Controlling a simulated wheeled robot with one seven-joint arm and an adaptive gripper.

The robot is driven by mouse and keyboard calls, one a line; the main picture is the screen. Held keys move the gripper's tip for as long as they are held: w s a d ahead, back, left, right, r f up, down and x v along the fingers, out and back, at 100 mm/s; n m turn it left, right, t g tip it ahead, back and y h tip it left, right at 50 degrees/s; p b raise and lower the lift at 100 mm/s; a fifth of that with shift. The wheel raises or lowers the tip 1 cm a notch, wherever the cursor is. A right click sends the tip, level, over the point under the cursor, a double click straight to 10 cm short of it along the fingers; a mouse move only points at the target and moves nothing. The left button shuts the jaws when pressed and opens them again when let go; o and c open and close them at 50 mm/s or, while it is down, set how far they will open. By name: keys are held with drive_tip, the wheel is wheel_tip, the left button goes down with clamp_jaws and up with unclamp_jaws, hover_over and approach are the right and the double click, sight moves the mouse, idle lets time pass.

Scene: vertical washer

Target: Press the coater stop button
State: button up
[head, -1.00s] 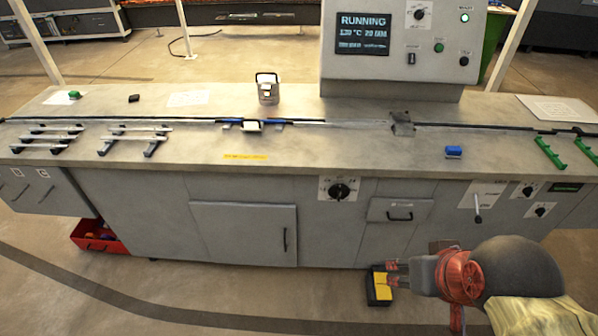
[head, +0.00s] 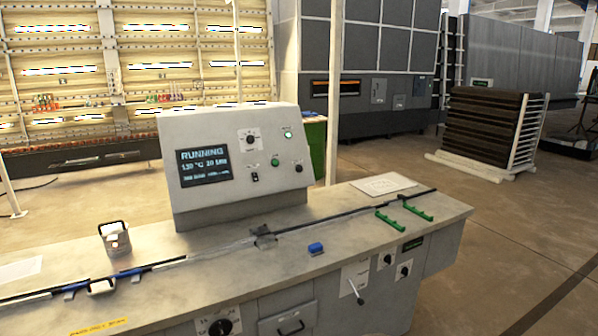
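The grey control console (head: 232,115) stands on the long workbench. Its screen (head: 205,166) reads RUNNING, with 130 °C and smaller text below. Right of the screen are a black rotary knob (head: 249,141), a small black switch (head: 255,177), a green button (head: 275,162), a lit pale-green lamp (head: 288,135) and a round black button (head: 299,168) at the lower right. Labels beside these controls are too small to read, so I cannot tell which one is marked stop. My gripper is not in view.
Open floor (head: 520,235) lies to the right.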

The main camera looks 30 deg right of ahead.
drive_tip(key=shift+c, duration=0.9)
